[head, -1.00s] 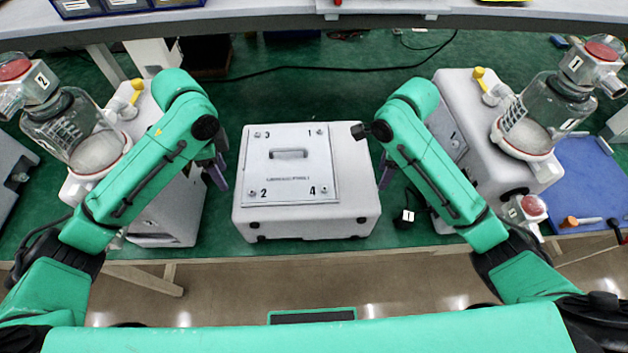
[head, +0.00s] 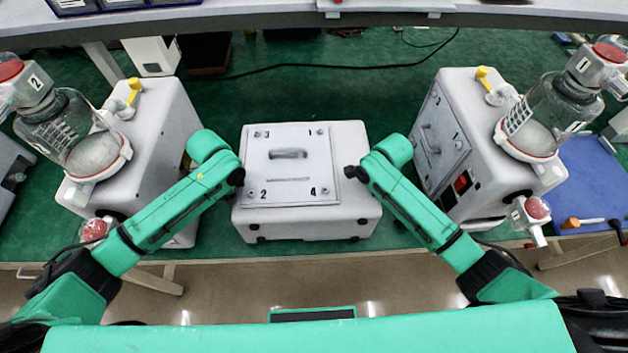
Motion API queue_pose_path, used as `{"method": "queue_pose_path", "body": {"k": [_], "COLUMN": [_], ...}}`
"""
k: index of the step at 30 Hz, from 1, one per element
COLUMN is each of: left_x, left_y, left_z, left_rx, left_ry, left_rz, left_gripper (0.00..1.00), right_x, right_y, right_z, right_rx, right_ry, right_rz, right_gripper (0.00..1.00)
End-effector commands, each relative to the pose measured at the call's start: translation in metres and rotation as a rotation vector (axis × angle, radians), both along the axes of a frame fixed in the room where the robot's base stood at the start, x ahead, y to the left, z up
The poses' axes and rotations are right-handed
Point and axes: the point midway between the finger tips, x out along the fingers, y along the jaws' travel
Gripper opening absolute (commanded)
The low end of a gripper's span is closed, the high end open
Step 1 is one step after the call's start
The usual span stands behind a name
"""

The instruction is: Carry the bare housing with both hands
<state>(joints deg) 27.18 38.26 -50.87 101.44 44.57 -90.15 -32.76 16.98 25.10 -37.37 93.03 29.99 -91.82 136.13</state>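The bare housing (head: 350,190) is a white box in the middle of the green bench. Its top panel (head: 290,165) has a grey handle and corner marks 1 to 4. It stands level, with dark feet at its front edge. My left arm reaches to its left side and my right arm to its right side. Both grippers are hidden beneath my arms, so I cannot see whether they touch the housing or are open or shut.
White pump units with glass canisters stand on both sides, the left canister (head: 72,135) marked 2 and the right canister (head: 550,110) marked 1. A black cable (head: 330,67) crosses behind the housing. A blue mat (head: 590,190) lies at the far right. A grey shelf edge (head: 270,20) spans the back.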

Motion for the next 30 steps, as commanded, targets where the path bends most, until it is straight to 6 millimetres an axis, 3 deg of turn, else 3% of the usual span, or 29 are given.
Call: {"method": "queue_pose_path", "body": {"k": [3,7,30], "left_x": [-0.0001,0.0001,0.0002], "left_y": [-0.0002,-0.0003,-0.0005], "left_z": [0.0002,0.0004,0.0007], "left_rx": [0.0,-0.001,-0.002], "left_ry": [0.0,0.0,0.0], "left_rz": [0.0,0.0,0.0], "left_gripper": [0.51,0.01,0.0], "right_x": [0.0001,0.0001,0.0003], "right_y": [-0.0001,-0.0001,0.0004], "right_z": [0.0003,0.0004,0.0006], "right_rx": [0.0,0.0,0.001], "right_ry": [0.0,0.0,0.0], "right_rz": [0.0,0.0,0.0], "right_gripper": [0.51,0.01,0.0]}}
